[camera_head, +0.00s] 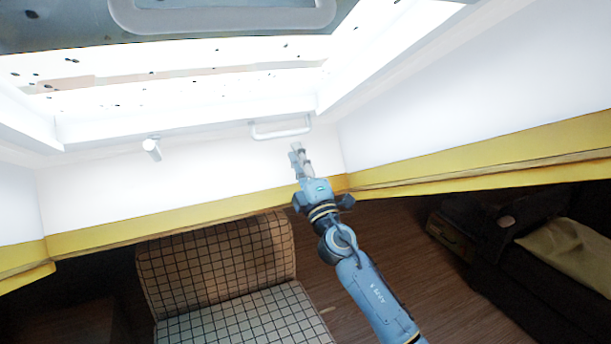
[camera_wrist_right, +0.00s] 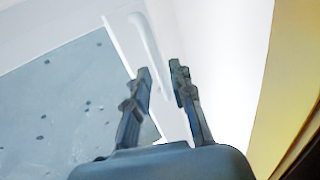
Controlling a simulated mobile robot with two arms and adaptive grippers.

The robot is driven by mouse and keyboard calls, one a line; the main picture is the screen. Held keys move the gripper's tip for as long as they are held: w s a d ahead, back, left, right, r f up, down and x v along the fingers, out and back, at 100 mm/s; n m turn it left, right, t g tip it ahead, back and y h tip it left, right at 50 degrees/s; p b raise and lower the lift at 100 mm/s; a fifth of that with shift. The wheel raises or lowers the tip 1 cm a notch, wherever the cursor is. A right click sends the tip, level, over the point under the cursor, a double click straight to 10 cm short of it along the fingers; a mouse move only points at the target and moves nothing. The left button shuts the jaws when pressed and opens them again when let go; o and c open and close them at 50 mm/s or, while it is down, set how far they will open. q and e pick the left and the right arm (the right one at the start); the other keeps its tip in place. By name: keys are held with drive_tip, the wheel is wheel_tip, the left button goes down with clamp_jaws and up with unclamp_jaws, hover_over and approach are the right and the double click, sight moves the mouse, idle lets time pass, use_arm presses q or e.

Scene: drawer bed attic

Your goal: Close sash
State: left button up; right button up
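The roof window fills the top of the head view. Its speckled grey-blue sash pane (camera_head: 70,25) is at the upper edge, with a grey bar handle (camera_head: 225,24) across it. A white loop handle (camera_head: 281,134) is on the lower white frame. My right gripper (camera_head: 299,150) is just below and right of that loop. In the right wrist view my right gripper (camera_wrist_right: 161,70) is open and empty. A white bar handle (camera_wrist_right: 150,42) lies ahead of its fingertips, and a speckled pane (camera_wrist_right: 60,105) is at left. No contact with the handle is visible. My left gripper is out of view.
A small white fitting (camera_head: 151,148) sticks out below the frame at left. Yellow trim (camera_head: 480,160) edges the white walls. A checkered chair (camera_head: 215,265) stands below, left of my arm. Dark furniture with a beige cloth (camera_head: 570,250) is at right. Wooden floor lies between.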

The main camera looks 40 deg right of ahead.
drive_tip(key=v, duration=0.6)
drive_tip(key=shift+s, duration=0.2)
drive_tip(key=shift+f, duration=0.1)
drive_tip(key=shift+a, duration=0.1)
